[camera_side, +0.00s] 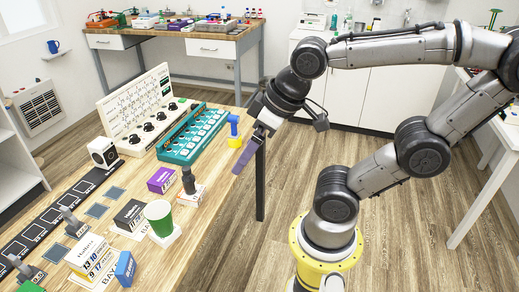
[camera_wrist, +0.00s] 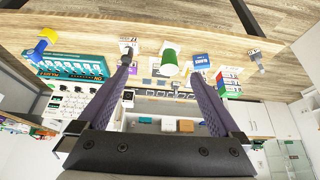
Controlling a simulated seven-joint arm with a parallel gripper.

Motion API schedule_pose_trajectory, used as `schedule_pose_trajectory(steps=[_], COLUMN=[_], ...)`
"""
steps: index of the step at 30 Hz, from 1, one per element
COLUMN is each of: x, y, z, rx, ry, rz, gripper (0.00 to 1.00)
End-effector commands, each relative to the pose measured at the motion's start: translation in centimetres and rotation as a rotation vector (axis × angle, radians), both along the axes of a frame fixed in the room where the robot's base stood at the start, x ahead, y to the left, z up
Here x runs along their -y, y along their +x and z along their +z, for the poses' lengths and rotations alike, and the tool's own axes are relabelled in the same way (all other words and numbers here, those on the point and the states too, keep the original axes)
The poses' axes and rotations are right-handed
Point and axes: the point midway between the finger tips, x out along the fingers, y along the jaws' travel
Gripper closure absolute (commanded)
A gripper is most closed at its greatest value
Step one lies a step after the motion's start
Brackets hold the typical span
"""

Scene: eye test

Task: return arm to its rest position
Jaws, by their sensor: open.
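My gripper (camera_side: 241,163) is held in the air at the right edge of the wooden table (camera_side: 215,185), pointing down and left in the side view. Its two purple-grey fingers are spread wide in the wrist view (camera_wrist: 160,72), with nothing held between them. A green cup (camera_side: 158,217) stands on a white square base, apart from the gripper. The cup also shows beyond the gap between the fingers in the wrist view (camera_wrist: 169,62). My arm reaches in from the right, bent at its joints.
A blue and yellow object (camera_side: 235,131) is close beside the gripper, near a teal tray (camera_side: 193,133) and a white panel with dials (camera_side: 140,110). Small boxes, including a purple one (camera_side: 161,180), crowd the table. The floor (camera_side: 420,225) around my arm looks clear.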

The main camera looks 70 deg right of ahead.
Motion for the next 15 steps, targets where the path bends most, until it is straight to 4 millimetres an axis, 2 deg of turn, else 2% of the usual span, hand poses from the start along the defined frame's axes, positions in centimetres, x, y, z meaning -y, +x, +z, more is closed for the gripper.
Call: schedule_pose_trajectory(steps=[1,4,15], x=[0.3,0.5,0.5], y=[-1.0,-2.0,-2.2], z=[0.0,-0.1,-0.1], rx=[0.007,0.008,0.006], ry=[0.0,0.001,0.0], rz=[-0.013,-0.025,-0.026], gripper=[0.0,0.0,0.0])
